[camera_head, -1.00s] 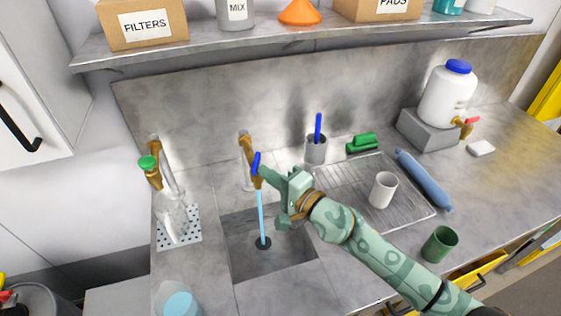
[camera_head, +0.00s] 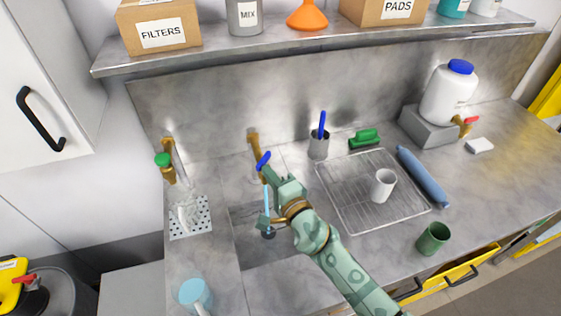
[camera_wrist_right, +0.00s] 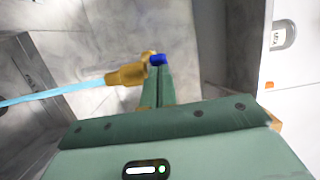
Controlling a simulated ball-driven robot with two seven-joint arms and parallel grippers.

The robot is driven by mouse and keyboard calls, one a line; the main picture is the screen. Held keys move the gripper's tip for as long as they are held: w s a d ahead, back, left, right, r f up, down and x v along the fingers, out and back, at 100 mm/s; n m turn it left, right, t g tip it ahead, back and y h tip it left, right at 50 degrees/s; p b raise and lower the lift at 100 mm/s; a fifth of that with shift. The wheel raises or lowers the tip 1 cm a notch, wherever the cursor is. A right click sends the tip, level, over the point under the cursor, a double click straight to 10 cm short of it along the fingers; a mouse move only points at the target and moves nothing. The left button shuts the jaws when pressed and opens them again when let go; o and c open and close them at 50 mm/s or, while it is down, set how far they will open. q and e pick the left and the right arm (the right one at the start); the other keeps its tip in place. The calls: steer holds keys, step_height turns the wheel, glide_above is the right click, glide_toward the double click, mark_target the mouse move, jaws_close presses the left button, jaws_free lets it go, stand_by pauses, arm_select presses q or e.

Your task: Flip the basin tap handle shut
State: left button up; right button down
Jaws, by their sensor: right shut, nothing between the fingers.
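The brass basin tap (camera_head: 254,143) stands at the back of the sink with its blue handle (camera_head: 263,160) tilted up to the right. A light-blue stream of water (camera_head: 267,198) runs from its spout into the sink basin (camera_head: 250,250). My right gripper (camera_head: 267,174) is shut and empty, just below and beside the handle. In the right wrist view, the shut fingers (camera_wrist_right: 157,72) end right at the blue handle (camera_wrist_right: 157,59), close beside the brass tap body (camera_wrist_right: 127,75). I cannot tell whether they touch. My left gripper is not in view.
A second tap with a green handle (camera_head: 162,159) stands left, over a glass vessel on a perforated plate (camera_head: 203,226). A drying rack (camera_head: 345,215) with a white cup (camera_head: 383,185) lies right of the sink. A shelf (camera_head: 300,47) overhangs the back.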

steer(key=a+h+p, duration=0.1)
steer(key=p, duration=0.1)
steer(key=m+t+h+p, duration=0.1)
steer(key=shift+s+a+r+p, duration=0.15)
steer(key=shift+s+a+p, duration=0.1)
steer(key=shift+a+p, duration=0.15)
steer(key=shift+a+m, duration=0.3)
steer(key=shift+a, duration=0.05)
steer(key=shift+w+a, duration=0.25)
steer(key=shift+a, duration=0.65)
